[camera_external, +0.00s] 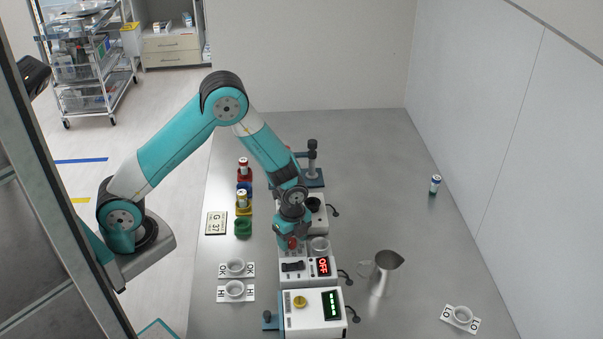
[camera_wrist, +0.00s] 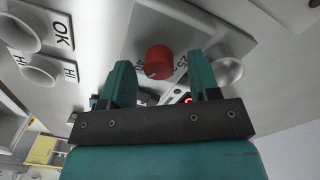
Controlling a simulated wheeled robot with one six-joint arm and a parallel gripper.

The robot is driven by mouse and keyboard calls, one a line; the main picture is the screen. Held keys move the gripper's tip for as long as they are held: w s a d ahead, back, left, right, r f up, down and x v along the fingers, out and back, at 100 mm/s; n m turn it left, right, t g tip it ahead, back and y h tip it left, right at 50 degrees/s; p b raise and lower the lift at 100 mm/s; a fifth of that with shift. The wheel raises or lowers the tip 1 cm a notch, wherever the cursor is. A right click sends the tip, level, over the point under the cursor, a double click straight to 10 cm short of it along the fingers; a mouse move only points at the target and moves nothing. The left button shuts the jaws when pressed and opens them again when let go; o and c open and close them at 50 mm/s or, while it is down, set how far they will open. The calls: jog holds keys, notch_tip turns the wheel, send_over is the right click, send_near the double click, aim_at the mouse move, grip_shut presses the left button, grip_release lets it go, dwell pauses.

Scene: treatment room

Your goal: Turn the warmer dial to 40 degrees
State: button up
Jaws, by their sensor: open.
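In the external view the red dial (camera_external: 292,243) is mostly covered by my gripper (camera_external: 290,232). The white warmer box (camera_external: 295,279) carries a black switch and a red display (camera_external: 323,266) that reads OFF. In the wrist view my gripper (camera_wrist: 162,80) is open, its two teal fingers apart to either side of the dial in the picture. I cannot tell whether they touch it.
A second white box with a yellow knob (camera_external: 299,301) and green display stands in front. A metal jug (camera_external: 384,272) is to the right. Cups on OK and HI labels (camera_external: 235,292) sit to the left. The counter's right side is mostly clear.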

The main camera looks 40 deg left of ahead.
aim_at(293, 240)
notch_tip(293, 240, up, 17)
jog(key=b, duration=0.1)
jog(key=shift+w, duration=0.2)
dwell(0.5)
jog(key=s+a+r+n+t+y, duration=0.1)
jog(key=a+r+n, duration=0.1)
jog(key=a+n, duration=0.6)
jog(key=s+a+r+n+y, duration=0.1)
jog(key=a+r+n, duration=0.25)
jog(key=a, duration=0.95)
jog(key=s+a+n+y, duration=0.2)
jog(key=s+a+n, duration=1.3)
jog(key=a+n, duration=0.1)
jog(key=shift+s+r+g, duration=0.3)
jog(key=shift+r, duration=0.15)
jog(key=shift+r, duration=0.15)
